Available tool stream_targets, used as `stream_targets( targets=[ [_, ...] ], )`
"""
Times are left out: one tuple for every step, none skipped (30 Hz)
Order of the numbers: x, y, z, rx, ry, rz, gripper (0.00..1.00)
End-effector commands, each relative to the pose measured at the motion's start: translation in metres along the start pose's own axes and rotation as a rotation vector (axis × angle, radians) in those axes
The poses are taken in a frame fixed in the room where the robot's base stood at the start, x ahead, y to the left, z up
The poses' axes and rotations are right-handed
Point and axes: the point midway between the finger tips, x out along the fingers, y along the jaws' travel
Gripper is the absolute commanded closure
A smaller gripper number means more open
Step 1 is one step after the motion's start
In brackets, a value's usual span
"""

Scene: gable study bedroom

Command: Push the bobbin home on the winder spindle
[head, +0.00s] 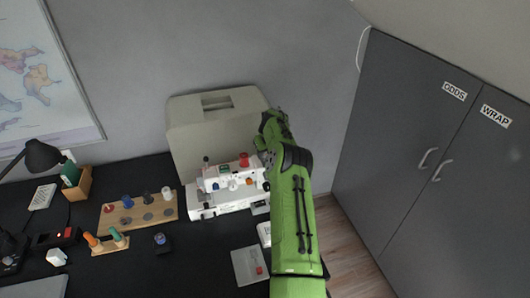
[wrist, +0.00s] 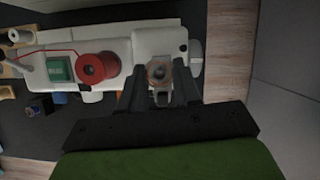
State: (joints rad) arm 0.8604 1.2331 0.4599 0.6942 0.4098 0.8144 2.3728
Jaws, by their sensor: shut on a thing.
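The white sewing machine (head: 232,197) stands on the dark desk, and its top fills the upper left of the wrist view (wrist: 140,38). A red spool (wrist: 92,68) stands on the machine top, with a red thread running left. In the wrist view my gripper (wrist: 160,94) is over the right end of the machine top, its two fingers closed on a small pale ring-shaped bobbin (wrist: 158,70). The spindle under the bobbin is hidden, so I cannot tell how far down the bobbin sits. In the head view my green arm hides the gripper and bobbin.
A beige case (head: 190,137) stands behind the machine. A wooden spool rack (head: 112,221), a desk lamp (head: 42,155) and a grey booklet (head: 246,263) are on the desk. Grey cabinets (head: 405,125) stand at the right, beyond a strip of wood floor.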

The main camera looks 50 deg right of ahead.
Motion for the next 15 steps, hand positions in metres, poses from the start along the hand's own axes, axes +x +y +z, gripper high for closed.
stream_targets(
  targets=[
    [0.002,0.000,-0.001,0.000,0.000,0.000,0.96],
    [0.003,0.000,-0.001,0.000,0.000,0.000,0.96],
    [0.004,0.000,-0.002,0.001,0.000,0.000,0.96],
    [0.004,0.000,-0.002,0.001,0.000,0.000,0.96],
    [0.005,0.000,-0.002,0.001,0.000,0.000,0.96],
    [0.006,0.000,-0.003,0.001,0.000,0.000,0.96],
    [0.007,0.000,-0.003,0.001,0.000,0.000,0.96],
    [0.007,0.000,-0.003,0.001,0.000,0.000,0.96],
    [0.008,0.000,-0.004,0.001,0.000,0.000,0.96],
    [0.009,0.000,-0.004,0.001,0.000,0.000,0.96],
    [0.010,0.000,-0.004,0.001,0.000,0.000,0.96],
    [0.011,0.000,-0.005,0.001,0.000,0.000,0.96],
    [0.011,0.000,-0.005,0.001,0.000,0.000,0.96],
    [0.012,0.000,-0.005,0.001,0.000,0.000,0.96],
    [0.013,0.000,-0.006,0.001,0.000,0.000,0.96]
  ],
)
